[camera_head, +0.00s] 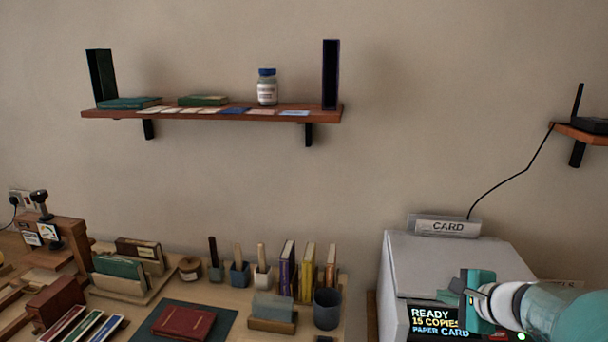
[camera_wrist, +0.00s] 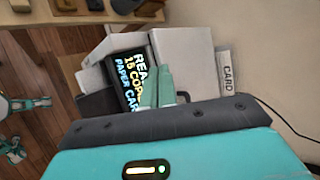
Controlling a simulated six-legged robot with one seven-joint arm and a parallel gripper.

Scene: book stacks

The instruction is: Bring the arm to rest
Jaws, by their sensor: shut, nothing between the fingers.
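My gripper (camera_wrist: 158,90) is shut and empty in the wrist view, its green fingers together in front of the copier. In the head view my gripper (camera_head: 466,296) is at the lower right, beside and partly over the copier's display. The copier (camera_head: 445,262) is a grey-white box. Its display (camera_head: 428,322) reads "READY 15 COPIES PAPER CARD"; the display also shows in the wrist view (camera_wrist: 129,75). A "CARD" sign (camera_head: 446,226) stands at the copier's back.
A wall shelf (camera_head: 215,115) holds books, cards and a jar (camera_head: 267,88). The desk at lower left carries a red book (camera_head: 184,321), upright books (camera_head: 305,270), a dark cup (camera_head: 327,308) and a scanner on a stand (camera_head: 41,203). A small shelf (camera_head: 585,135) juts out at right.

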